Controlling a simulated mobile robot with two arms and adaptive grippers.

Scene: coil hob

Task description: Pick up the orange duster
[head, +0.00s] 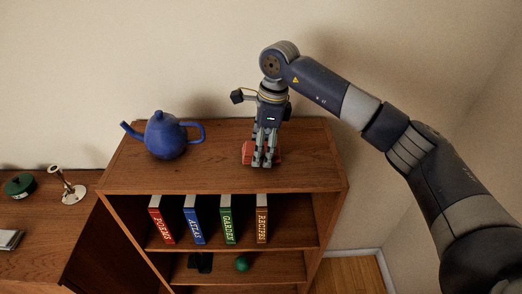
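A red-orange object (247,152), which looks like the duster, lies on the wooden top of the bookcase (215,178). It is mostly hidden behind my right gripper, and parts of it show on both sides of the fingers. My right gripper (263,163) points straight down, its fingertips low at the bookcase top and in front of or around the object. The fingers look close together. I cannot tell whether they grip it. My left gripper is not in view.
A blue teapot (165,136) stands left on the same top. Books (228,220) and a green ball (242,264) are on the shelves below. A lower cabinet at left bears a green round tin (19,185) and a cream-coloured stand (72,192). The wall is close behind.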

